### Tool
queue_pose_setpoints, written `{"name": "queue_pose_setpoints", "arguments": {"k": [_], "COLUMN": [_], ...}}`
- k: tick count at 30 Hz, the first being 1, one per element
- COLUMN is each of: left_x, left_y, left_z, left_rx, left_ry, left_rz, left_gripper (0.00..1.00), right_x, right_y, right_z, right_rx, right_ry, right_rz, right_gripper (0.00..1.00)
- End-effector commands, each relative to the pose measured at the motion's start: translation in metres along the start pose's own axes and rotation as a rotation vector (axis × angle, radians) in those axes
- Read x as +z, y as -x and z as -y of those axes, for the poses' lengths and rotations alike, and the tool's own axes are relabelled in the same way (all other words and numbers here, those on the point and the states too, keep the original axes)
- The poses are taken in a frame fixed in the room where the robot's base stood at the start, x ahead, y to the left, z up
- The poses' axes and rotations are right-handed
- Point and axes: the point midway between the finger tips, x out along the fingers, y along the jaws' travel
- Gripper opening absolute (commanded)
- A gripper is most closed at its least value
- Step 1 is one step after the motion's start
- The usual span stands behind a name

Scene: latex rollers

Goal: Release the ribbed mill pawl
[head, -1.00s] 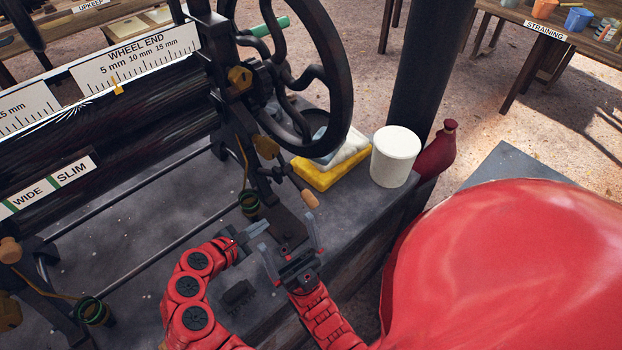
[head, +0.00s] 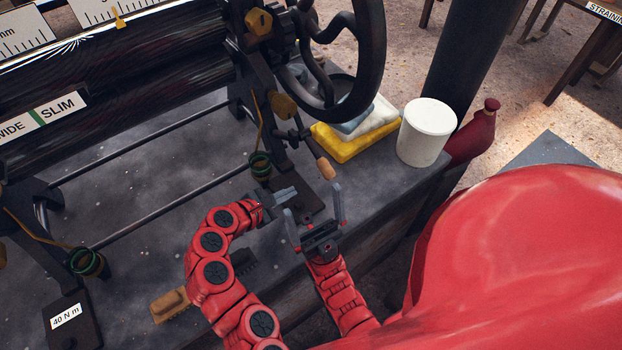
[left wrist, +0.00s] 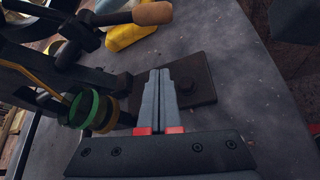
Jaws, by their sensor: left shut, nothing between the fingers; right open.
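The mill stands at the left in the head view, with a dark, streaked roller (head: 110,90) and a black handwheel (head: 383,60). A lever with a wooden handle (head: 325,168) projects from its near frame below the wheel. It also shows at the top of the left wrist view (left wrist: 152,13). I cannot tell whether this lever is the pawl. My left gripper (head: 293,193) is shut and empty, apart from the handle; its fingers (left wrist: 163,75) appear over the mill's dark foot plate (left wrist: 198,85). My right gripper (head: 314,203) is open and empty, fingers pointing up, near the handle.
A green ring (head: 260,165) hangs by the frame.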

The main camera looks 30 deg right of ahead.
Motion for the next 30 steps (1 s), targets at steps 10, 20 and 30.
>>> {"name": "queue_pose_setpoints", "arguments": {"k": [10,20,30], "left_x": [0.002,0.001,0.019], "left_y": [-0.036,-0.079,-0.091], "left_z": [-0.001,-0.001,-0.003], "left_rx": [-0.003,-0.002,0.004], "left_ry": [-0.002,-0.002,-0.001], "left_rz": [0.000,0.000,0.000], "left_gripper": [0.00,0.00,0.00], "right_x": [-0.002,-0.003,-0.005], "right_y": [-0.009,-0.016,-0.031], "right_z": [-0.001,-0.001,-0.002], "right_rx": [0.000,0.000,0.000], "right_ry": [0.000,0.000,0.000], "right_rz": [0.000,0.000,0.000], "right_gripper": [1.00,1.00,1.00]}}
